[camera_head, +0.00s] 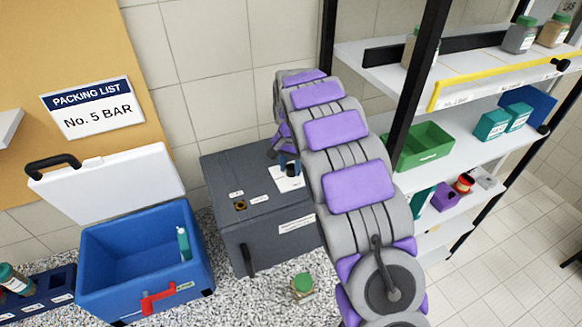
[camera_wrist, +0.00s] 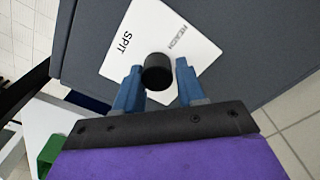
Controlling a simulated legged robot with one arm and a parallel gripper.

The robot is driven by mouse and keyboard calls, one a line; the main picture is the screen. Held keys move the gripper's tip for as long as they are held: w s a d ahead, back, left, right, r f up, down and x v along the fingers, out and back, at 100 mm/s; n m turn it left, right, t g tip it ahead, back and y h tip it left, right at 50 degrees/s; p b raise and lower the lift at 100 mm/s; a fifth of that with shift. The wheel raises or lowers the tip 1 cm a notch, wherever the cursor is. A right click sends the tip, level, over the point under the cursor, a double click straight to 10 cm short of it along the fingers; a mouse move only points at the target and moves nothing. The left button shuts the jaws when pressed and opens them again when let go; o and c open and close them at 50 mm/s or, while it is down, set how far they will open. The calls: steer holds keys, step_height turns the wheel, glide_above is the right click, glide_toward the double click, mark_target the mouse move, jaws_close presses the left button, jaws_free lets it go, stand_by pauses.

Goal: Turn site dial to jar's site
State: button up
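The site dial is a black round knob (camera_wrist: 158,72) on a white plate (camera_wrist: 205,52) in the wrist view. The plate carries the word "SPIT" and a second, hard-to-read word. In the head view the dial (camera_head: 291,171) is small, on top of a dark grey cabinet (camera_head: 222,175), partly covered by my arm. Its pointer direction is not readable. A jar with a green lid (camera_head: 302,287) stands on the speckled counter in front of the cabinet.
An open blue cooler (camera_head: 110,262) holds a teal-green bottle (camera_head: 183,243). A dark blue rack (camera_head: 50,298) with a jar stands at the far left. A sign (camera_head: 93,107) reads "PACKING LIST No. 5 BAR". Shelves (camera_head: 475,138) with jars, boxes and a green bin (camera_head: 424,147) stand right.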

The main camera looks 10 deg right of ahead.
mark_target(290, 166)
steer(key=shift+o, duration=1.4)
steer(key=shift+f, duration=0.1)
steer(key=shift+o, duration=0.4)
steer(key=shift+s, duration=0.1)
step_height(290, 166, up, 17)
steer(key=shift+b, duration=0.35)
steer(key=shift+a, duration=0.1)
